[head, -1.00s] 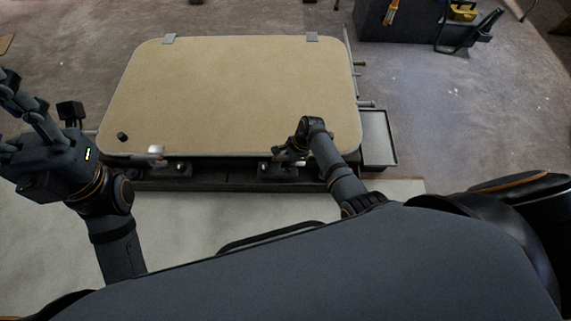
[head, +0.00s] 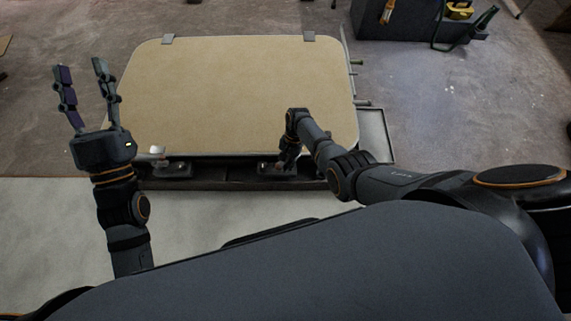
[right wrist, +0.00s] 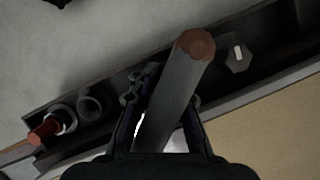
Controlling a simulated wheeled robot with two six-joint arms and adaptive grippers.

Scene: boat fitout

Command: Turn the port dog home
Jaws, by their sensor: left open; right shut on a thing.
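The tan hatch lid (head: 235,95) lies flat, with two dark dogs at its near edge. The left dog (head: 173,170) has a pale handle end (head: 157,150) reaching over the lid's edge. My right gripper (head: 283,163) is at the right dog (head: 268,169), partly covering it. In the right wrist view its fingers are shut on a grey bar handle (right wrist: 180,90) with a reddish-brown end, which sticks out past the fingertips. My left gripper (head: 84,90) is open and empty, fingers spread and pointing away, beside the lid's left edge.
A grey tray (head: 375,135) is at the lid's right side, with several pegs above it. A dark tool box (head: 400,22) stands at the back right. The wrist view shows a red-ended pin (right wrist: 45,130) and a hex nut (right wrist: 237,58) on the dark rail.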

